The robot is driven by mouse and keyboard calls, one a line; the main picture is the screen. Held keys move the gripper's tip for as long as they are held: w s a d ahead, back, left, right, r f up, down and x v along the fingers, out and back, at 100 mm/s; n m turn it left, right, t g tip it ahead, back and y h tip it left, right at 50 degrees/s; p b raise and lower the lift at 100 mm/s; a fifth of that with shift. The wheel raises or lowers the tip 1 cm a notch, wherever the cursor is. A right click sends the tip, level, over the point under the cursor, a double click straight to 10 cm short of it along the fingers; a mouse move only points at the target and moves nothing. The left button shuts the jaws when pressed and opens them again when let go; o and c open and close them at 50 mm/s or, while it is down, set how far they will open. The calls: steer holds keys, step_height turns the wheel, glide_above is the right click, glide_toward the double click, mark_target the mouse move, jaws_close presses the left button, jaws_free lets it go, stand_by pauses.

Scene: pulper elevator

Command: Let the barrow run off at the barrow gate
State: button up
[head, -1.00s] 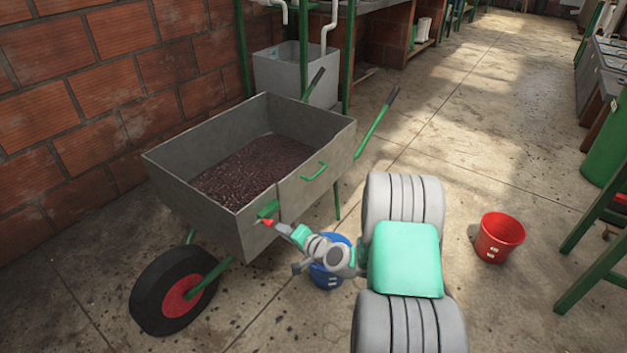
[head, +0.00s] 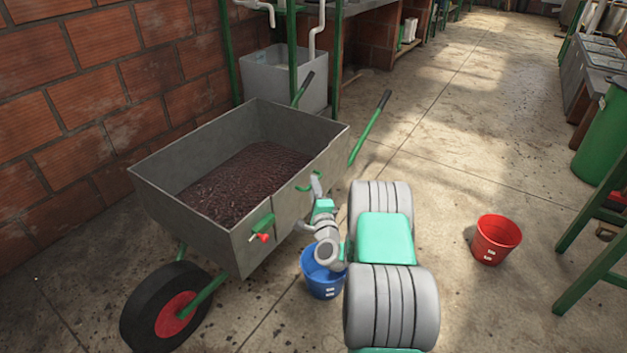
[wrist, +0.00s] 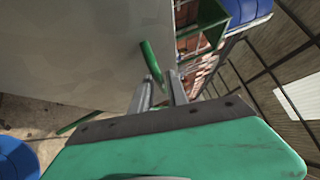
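The grey barrow (head: 165,190) stands at the left in the head view, holding a dark heap of grains or pulp (head: 245,185). Its near side carries a green latch piece with a red knob (head: 263,237) and, to the right, a green D-shaped handle (head: 301,188). The side panel looks closed. My gripper (head: 316,180) is at that handle. In the wrist view my gripper's fingers (wrist: 163,82) are apart, with the green handle bar (wrist: 150,60) reaching between their tips. I cannot tell whether they touch it.
A blue bucket (head: 323,280) stands on the floor below the barrow's near side, under my arm. A red bucket (head: 496,239) stands to the right. A brick wall (head: 75,100) is behind the barrow. The floor at the upper middle is clear.

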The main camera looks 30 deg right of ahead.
steer(key=shift+w+d+r, duration=0.1)
steer(key=shift+w+d, duration=0.1)
steer(key=shift+w, duration=0.45)
jaws_close()
stand_by(1.0)
